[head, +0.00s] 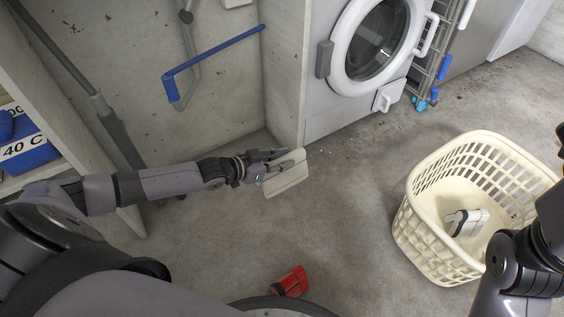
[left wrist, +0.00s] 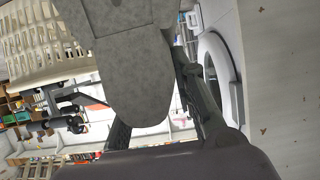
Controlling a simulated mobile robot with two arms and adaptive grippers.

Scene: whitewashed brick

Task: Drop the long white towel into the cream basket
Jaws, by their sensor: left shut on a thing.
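The long white towel (head: 287,180) is a pale flat piece with rounded corners, held above the concrete floor. My left gripper (head: 278,160) is shut on it near its upper edge. In the left wrist view the towel (left wrist: 130,75) looks grey in shade, and my left gripper's fingers (left wrist: 160,115) are partly hidden behind it. The cream basket (head: 428,243) stands on the floor to the right, well apart from the gripper. It has lattice walls and also shows in the left wrist view (left wrist: 38,45). My right gripper is out of view.
A small white and dark thing (head: 468,222) lies in the basket. A red thing (head: 292,282) lies on the floor near my base. A washing machine (head: 345,95) stands behind. Floor between towel and basket is clear. A shelf with blue boxes (head: 28,150) is at left.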

